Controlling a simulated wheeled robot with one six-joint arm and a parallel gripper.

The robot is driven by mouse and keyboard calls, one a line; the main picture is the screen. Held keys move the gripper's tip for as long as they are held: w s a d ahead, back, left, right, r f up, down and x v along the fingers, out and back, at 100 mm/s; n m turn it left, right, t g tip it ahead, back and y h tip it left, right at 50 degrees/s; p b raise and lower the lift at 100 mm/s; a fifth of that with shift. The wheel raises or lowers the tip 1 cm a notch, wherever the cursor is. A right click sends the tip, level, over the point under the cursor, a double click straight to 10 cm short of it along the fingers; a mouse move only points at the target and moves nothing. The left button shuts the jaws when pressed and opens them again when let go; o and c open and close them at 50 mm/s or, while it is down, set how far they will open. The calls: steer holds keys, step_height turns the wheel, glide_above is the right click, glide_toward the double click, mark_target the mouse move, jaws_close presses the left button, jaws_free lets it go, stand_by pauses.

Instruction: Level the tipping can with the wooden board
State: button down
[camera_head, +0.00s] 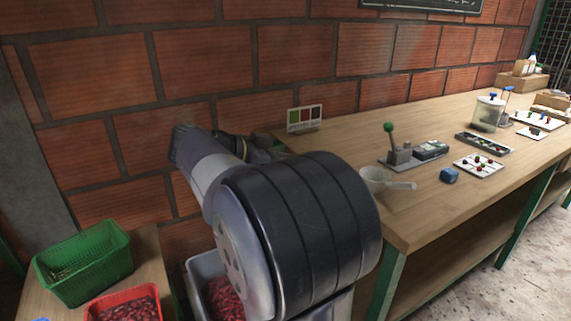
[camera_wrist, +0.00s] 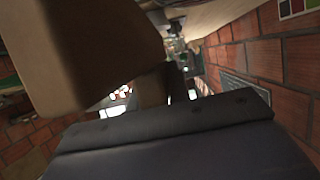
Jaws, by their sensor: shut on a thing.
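My gripper (camera_wrist: 175,118) shows as a dark bar and housing along the bottom of the wrist view. It is shut on what looks like the wooden board (camera_wrist: 75,50), a large plain brown shape very close to the camera at upper left. Its gripped edge is not clear. In the head view my arm hides the gripper's fingertips and the board. I cannot make out the tipping can for sure in either view.
A long wooden bench (camera_head: 420,215) carries a white scoop (camera_head: 375,180), a blue block (camera_head: 449,175), a green-knobbed device (camera_head: 400,155) and a clear jar (camera_head: 487,113). Green (camera_head: 85,262) and red (camera_head: 125,303) baskets and a grey bin (camera_head: 200,268) stand lower left. A brick wall (camera_head: 200,60) is behind.

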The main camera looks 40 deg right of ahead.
steer(key=shift+r+p, duration=1.05)
steer(key=shift+r, duration=1.05)
steer(key=shift+f, duration=0.1)
step_height(320, 180, down, 6)
steer(key=b, duration=0.3)
steer(key=shift+b, duration=0.35)
steer(key=shift+w+d+r+p, duration=0.1)
steer(key=shift+w+r+p, duration=0.35)
steer(key=shift+p, duration=0.25)
steer(key=shift+w+d+f, duration=0.15)
steer(key=shift+w, duration=0.45)
steer(key=shift+s, duration=0.1)
